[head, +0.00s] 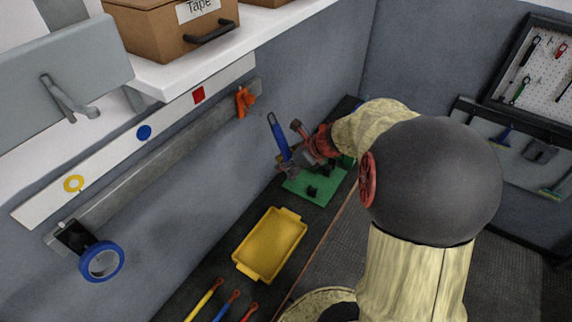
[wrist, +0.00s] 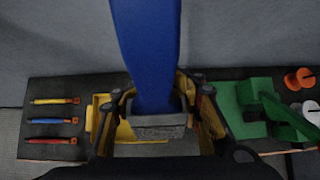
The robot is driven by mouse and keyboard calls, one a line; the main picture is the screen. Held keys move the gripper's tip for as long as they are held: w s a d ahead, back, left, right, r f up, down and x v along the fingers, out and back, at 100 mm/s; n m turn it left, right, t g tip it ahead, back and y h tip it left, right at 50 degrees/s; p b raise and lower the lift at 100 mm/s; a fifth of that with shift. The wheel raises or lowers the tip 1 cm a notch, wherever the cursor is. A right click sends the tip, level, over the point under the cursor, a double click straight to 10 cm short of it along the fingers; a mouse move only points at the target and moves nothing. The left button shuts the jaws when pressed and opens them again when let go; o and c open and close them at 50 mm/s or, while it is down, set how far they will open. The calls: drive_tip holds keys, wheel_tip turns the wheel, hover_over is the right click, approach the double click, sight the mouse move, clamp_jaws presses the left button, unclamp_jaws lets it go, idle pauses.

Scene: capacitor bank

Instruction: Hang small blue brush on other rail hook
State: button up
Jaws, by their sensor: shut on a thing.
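The small blue brush (head: 278,138) stands roughly upright in my gripper (head: 293,162), its blue handle upward. In the wrist view the blue handle (wrist: 148,45) rises toward the top, with a grey block (wrist: 158,124) at its lower end between the fingers. My gripper (wrist: 160,108) is shut on the brush near that end; bristles are not clear. The grey wall rail (head: 160,166) runs left of the gripper, apart from the brush. A blue tape roll (head: 101,262) hangs at its near left end. An orange clamp-like item (head: 244,101) hangs near its far end.
Below are a yellow tray (head: 270,244), a green board (head: 310,184) and coloured-handled tools (head: 205,298). A shelf with a box (head: 170,30) overhangs the rail.

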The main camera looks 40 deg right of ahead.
sight(287, 148)
drive_tip(key=w+a+f, duration=0.1)
drive_tip(key=w+a, duration=0.1)
drive_tip(key=w, duration=0.3)
drive_tip(key=shift+w+f+b, duration=0.15)
drive_tip(key=shift+w+b, duration=0.15)
drive_tip(key=shift+b, duration=0.05)
idle(0.4)
idle(0.7)
drive_tip(key=o, duration=1.5)
drive_tip(key=shift+o, duration=0.3)
drive_tip(key=v, duration=1.2)
